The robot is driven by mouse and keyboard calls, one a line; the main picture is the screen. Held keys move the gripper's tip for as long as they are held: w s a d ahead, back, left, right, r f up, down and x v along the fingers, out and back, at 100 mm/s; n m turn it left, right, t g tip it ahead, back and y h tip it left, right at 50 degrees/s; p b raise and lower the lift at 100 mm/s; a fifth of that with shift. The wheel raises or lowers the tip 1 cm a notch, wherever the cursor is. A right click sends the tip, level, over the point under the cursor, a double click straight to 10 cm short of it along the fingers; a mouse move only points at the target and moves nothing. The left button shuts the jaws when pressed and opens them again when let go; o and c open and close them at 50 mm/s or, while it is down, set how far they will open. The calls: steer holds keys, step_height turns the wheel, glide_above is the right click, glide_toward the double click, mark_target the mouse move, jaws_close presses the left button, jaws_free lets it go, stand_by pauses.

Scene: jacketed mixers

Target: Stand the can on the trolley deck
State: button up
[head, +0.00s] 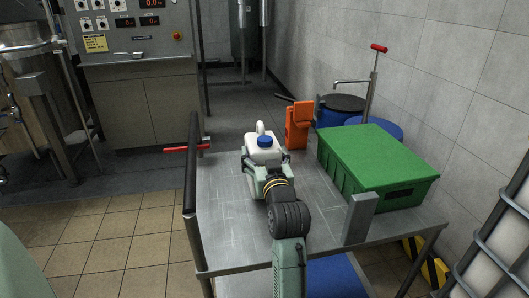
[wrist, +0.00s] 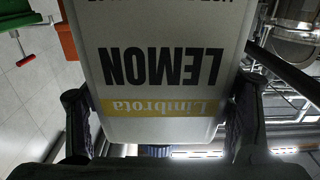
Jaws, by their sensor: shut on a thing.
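The can (head: 262,155) is a white jerry can with a blue cap and a handle on top. In the wrist view the can (wrist: 165,25) fills the middle, its LEMON label upside down in the picture. My gripper (head: 267,164) is shut on the can, one finger on each side; its fingers also show in the wrist view (wrist: 160,115). The can looks upright over the far part of the metal trolley deck (head: 235,215). Its base is hidden, so I cannot tell whether it touches the deck.
A green crate (head: 375,160) stands on the deck's right side, with a grey upright block (head: 359,218) in front. An orange object (head: 298,125) is just beyond the can. A black handrail (head: 191,165) borders the left edge. The deck's front left is clear.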

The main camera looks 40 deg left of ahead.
steer(key=shift+f, duration=0.85)
steer(key=o, duration=1.6)
steer(key=shift+f, duration=0.35)
steer(key=shift+c, duration=0.2)
steer(key=o, duration=0.5)
steer(key=shift+c, duration=0.2)
